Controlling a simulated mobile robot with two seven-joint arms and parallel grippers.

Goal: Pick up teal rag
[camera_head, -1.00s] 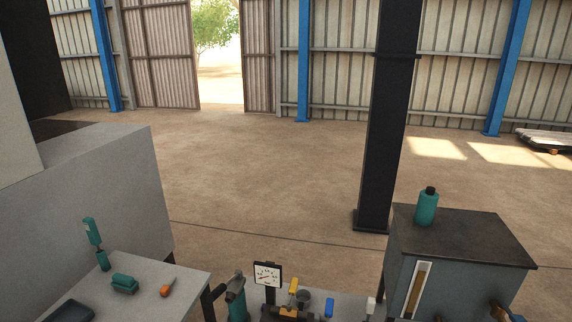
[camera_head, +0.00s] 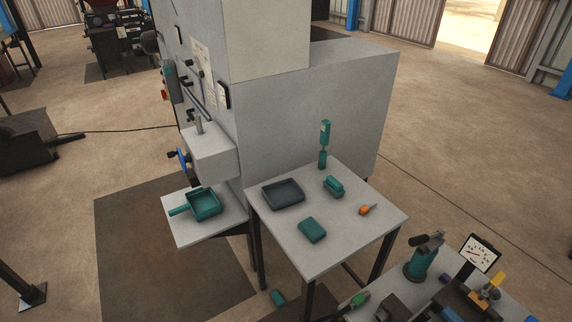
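A small teal folded block (camera_head: 312,230), which looks like the teal rag, lies flat near the front of the grey side table (camera_head: 350,245). Neither of my grippers shows in the view, and nothing visible touches these teal pieces.
On the table are a dark tray (camera_head: 283,194), a teal brush-like block (camera_head: 334,186), an orange-handled tool (camera_head: 368,209) and a tall teal bottle (camera_head: 324,145). A grey machine (camera_head: 300,110) stands behind, with a teal pan (camera_head: 206,204). A cluttered bench (camera_head: 400,285) is at lower right.

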